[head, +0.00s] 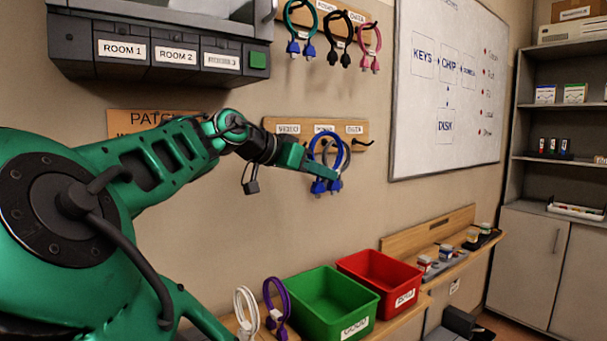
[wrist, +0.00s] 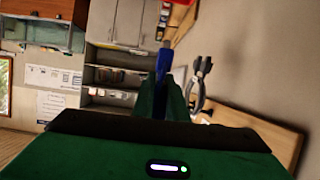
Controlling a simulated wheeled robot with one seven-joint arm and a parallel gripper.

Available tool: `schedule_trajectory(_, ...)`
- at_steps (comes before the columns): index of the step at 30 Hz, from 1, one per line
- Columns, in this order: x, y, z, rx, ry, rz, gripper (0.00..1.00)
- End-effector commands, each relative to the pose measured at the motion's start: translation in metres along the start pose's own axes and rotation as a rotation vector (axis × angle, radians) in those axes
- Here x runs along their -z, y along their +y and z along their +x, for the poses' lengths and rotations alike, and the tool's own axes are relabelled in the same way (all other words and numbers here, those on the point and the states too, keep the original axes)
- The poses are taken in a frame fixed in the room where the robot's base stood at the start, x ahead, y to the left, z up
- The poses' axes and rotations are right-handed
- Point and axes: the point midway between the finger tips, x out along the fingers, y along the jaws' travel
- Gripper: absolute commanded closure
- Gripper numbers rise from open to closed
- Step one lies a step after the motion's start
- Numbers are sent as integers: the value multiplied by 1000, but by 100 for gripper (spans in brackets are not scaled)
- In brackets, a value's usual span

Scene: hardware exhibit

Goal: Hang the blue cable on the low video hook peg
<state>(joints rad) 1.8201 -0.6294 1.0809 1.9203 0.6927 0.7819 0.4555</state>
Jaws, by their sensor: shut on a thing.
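The blue cable (head: 346,158) is a loop with blue plugs hanging down, in front of the low hook rail (head: 271,124). My gripper (head: 322,172) is shut on the blue cable, which also shows blue between the fingers in the wrist view (wrist: 162,64). The low rail has VIDEO, POWER and DATA labels. The cable appears below the POWER label, to the right of the VIDEO label (head: 288,129). The low video peg is hidden behind my arm. I cannot tell whether the loop touches any peg.
The upper rail holds teal, black (head: 339,38) and pink cables. The low DATA peg (head: 362,142) looks empty. Below are a green bin (head: 325,302), a red bin (head: 382,280), and white (head: 246,312) and purple cables. A whiteboard (head: 446,95) is to the right.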

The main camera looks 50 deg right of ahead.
Motion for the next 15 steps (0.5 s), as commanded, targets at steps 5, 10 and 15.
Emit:
schedule_trajectory(5, 0, -4, 1, -1, 1, 0, 100)
schedule_trajectory(10, 0, -12, 0, 0, 1, 0, 100)
schedule_trajectory(15, -2, -22, 0, 2, 0, 0, 100)
